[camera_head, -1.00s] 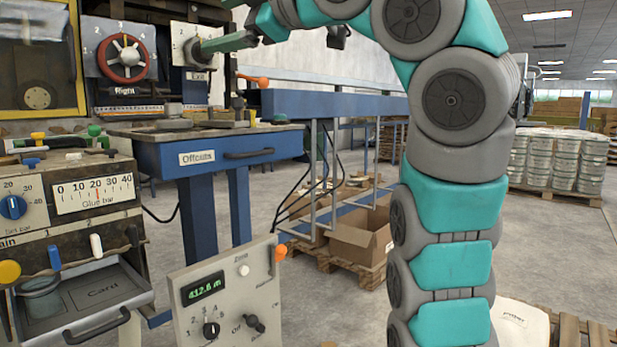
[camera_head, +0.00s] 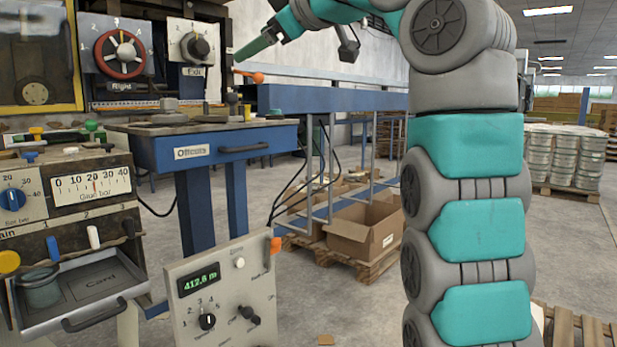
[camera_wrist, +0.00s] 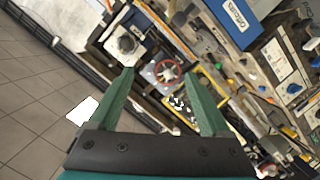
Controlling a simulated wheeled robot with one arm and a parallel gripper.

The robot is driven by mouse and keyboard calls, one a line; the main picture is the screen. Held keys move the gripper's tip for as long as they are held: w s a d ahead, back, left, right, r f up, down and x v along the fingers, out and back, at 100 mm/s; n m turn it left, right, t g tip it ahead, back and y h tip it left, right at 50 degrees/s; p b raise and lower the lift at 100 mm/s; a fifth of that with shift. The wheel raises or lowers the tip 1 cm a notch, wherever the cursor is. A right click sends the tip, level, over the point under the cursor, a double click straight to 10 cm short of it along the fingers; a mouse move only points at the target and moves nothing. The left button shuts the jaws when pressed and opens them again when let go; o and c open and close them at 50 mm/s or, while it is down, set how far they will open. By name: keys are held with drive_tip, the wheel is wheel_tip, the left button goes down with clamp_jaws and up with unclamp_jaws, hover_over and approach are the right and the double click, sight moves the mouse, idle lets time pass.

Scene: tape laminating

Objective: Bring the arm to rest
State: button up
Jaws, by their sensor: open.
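My gripper (camera_head: 252,47) is at the upper middle of the head view, in front of the machine and to the right of the Exit dial (camera_head: 199,46). It is clear of the dial. In the wrist view its two green fingers (camera_wrist: 163,92) are spread apart with nothing between them. Beyond them the wrist view shows the red-ringed dial (camera_wrist: 166,71). That red dial, marked Right, also stands left of the Exit dial in the head view (camera_head: 119,52). My teal and grey arm rises on the right of the head view.
The blue Offcuts table (camera_head: 245,150) stands below my gripper, with small knobs and levers on top. A control box (camera_head: 222,290) reads 412.6 m. A card tray (camera_head: 80,290) is at lower left. Cardboard boxes (camera_head: 365,230) sit on a pallet behind. Floor between is open.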

drive_tip(key=w+d+f+m+g+h, duration=0.1)
drive_tip(key=w+d+f+m+h, duration=0.15)
drive_tip(key=f, duration=0.35)
drive_tip(key=w+d+f+m+g+h, duration=0.1)
drive_tip(key=d+f+m+h, duration=0.1)
drive_tip(key=d+f+m, duration=0.3)
drive_tip(key=s+d+f+m+g+h, duration=0.1)
drive_tip(key=s+d+f+m+g, duration=0.1)
drive_tip(key=f, duration=0.6)
drive_tip(key=s+d+f+m+g+h, duration=0.1)
drive_tip(key=s+d+f+m, duration=0.1)
drive_tip(key=f, duration=0.6)
drive_tip(key=s+d+f+m+g+h, duration=0.1)
drive_tip(key=s+d+f+g, duration=0.2)
drive_tip(key=s+f, duration=0.8)
drive_tip(key=s+d+f+m+g+h, duration=0.1)
drive_tip(key=s+d+f, duration=0.3)
drive_tip(key=s+f, duration=0.7)
drive_tip(key=s+d+f+m+g+h, duration=0.2)
drive_tip(key=s+d+f+g, duration=0.2)
drive_tip(key=s+f, duration=0.8)
drive_tip(key=shift+s+d+m+g, duration=0.2)
drive_tip(key=shift+s+m+g, duration=0.15)
drive_tip(key=shift+s, duration=0.75)
